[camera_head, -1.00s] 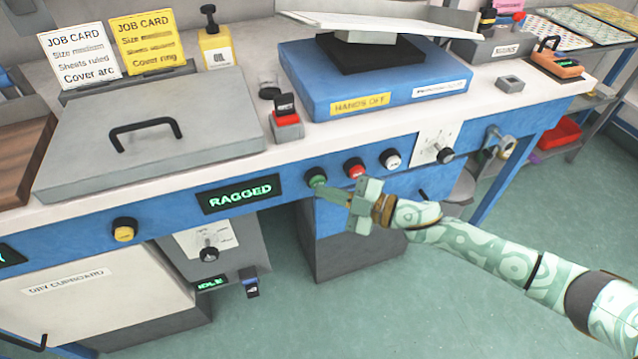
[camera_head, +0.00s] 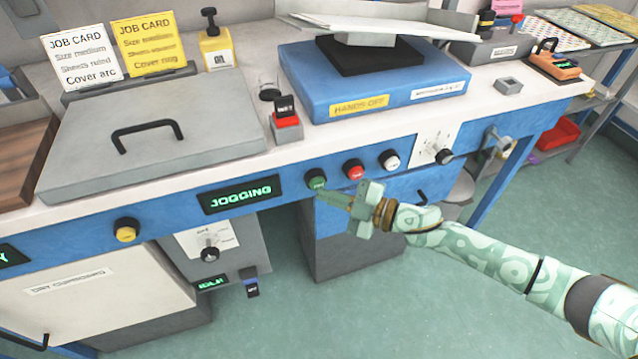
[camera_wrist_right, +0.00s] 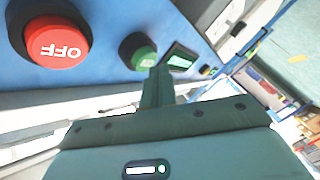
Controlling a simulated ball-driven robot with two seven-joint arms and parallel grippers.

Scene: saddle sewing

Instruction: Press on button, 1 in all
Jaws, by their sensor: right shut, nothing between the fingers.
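The green button (camera_head: 316,178) is on the blue front panel of the bench, left of the red button (camera_head: 353,169). My right gripper (camera_head: 322,189) is shut and empty, with its fingertips at the lower edge of the green button, touching or very nearly so. In the right wrist view the shut fingers (camera_wrist_right: 157,88) reach up to the green button (camera_wrist_right: 138,50), and the red button marked OFF (camera_wrist_right: 57,40) is to the left. The display (camera_head: 241,193) on the panel reads JOGGING. My left gripper is not in view.
A white button (camera_head: 390,159) is right of the red one, followed by a dial plate (camera_head: 437,142). A yellow knob (camera_head: 125,229) is at the left of the panel. A blue block marked HANDS OFF (camera_head: 300,82) stands on the bench above. Open floor lies in front.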

